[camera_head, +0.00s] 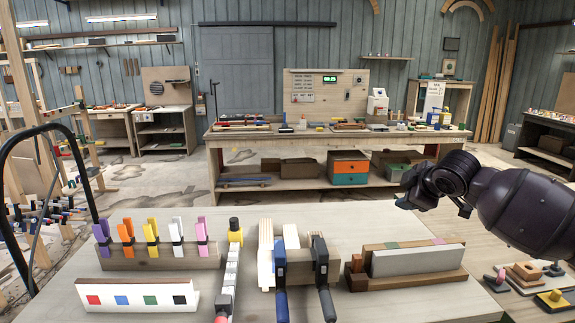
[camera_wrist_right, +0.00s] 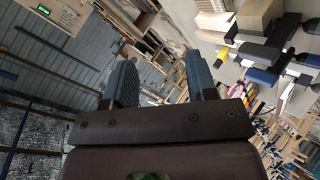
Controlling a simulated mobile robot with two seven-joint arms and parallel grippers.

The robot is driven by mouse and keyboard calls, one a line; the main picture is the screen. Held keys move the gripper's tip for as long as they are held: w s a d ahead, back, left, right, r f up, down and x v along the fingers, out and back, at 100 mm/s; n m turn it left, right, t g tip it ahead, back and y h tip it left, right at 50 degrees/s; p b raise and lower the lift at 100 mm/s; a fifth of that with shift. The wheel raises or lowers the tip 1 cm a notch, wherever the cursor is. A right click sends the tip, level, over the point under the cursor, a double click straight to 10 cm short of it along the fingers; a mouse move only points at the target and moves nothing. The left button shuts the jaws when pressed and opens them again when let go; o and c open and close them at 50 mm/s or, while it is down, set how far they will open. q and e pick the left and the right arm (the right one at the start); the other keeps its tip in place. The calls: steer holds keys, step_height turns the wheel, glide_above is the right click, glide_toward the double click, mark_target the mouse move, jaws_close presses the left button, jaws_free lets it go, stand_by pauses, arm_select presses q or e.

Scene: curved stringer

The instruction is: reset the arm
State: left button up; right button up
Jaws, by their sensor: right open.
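My right arm comes in from the right edge of the head view. Its dark right gripper (camera_head: 428,194) hangs above the back right part of the near table (camera_head: 440,296), clear of everything on it. In the right wrist view both fingers stand apart with nothing between them (camera_wrist_right: 162,72), so the gripper is open and empty. My left gripper is not in view.
On the near table stand a rack of coloured clamps (camera_head: 160,257), a white block with coloured squares (camera_head: 137,296), a bar clamp (camera_head: 230,270), clamped wood strips with blue and black handles (camera_head: 293,264), and a grey block on a wooden base (camera_head: 408,261). A workbench (camera_head: 330,140) stands behind.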

steer(key=s+a+f+m+t+y, duration=0.2)
steer(key=s+a+f, duration=0.2)
steer(key=f, duration=0.3)
steer(key=s+a+f+m+t+y, duration=0.2)
steer(key=s+a+f+t, duration=0.15)
steer(key=s+f, duration=0.2)
steer(key=s+d+f+m+g+h, duration=0.1)
steer(key=s+d+f+m+h, duration=0.1)
steer(key=s+f, duration=0.6)
steer(key=s+d+f+m+g+h, duration=0.1)
steer(key=s+f+m, duration=0.3)
steer(key=s+f, duration=0.5)
steer(key=s+d+f+m+g+h, duration=0.2)
steer(key=s+d+f+m+h, duration=0.1)
steer(key=s+f, duration=0.6)
steer(key=s, duration=0.4)
steer(key=shift+d, duration=0.35)
